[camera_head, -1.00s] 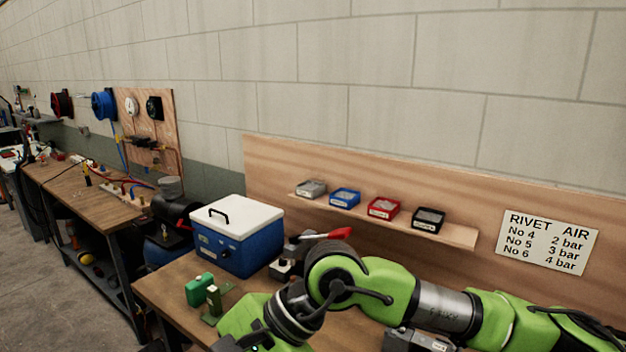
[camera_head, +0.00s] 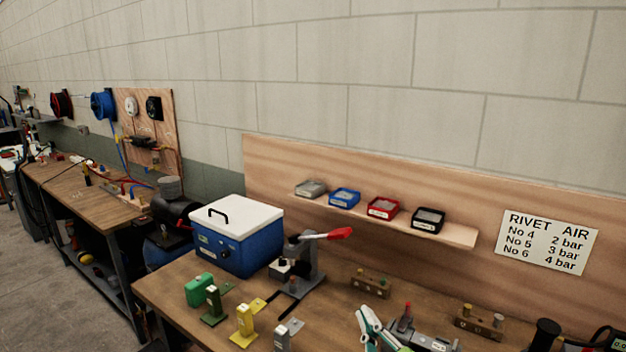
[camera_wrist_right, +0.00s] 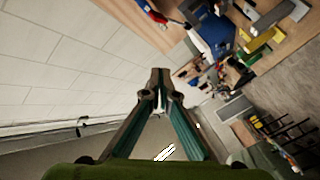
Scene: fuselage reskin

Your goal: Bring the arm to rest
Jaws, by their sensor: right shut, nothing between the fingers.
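My right gripper (camera_head: 368,312) shows at the bottom of the head view, low over the workbench, with pale and teal fingers. In the right wrist view its fingers (camera_wrist_right: 160,76) lean together at the tips, shut and empty. The rest of my right arm is out of the head view. My left gripper is in neither view.
The wooden workbench (camera_head: 180,293) holds a blue box with a white lid (camera_head: 240,250), a red-handled press (camera_head: 303,262), and green (camera_head: 213,305) and yellow (camera_head: 244,325) stands. Small bins, including a red one (camera_head: 383,208), sit on the wall shelf (camera_head: 455,235).

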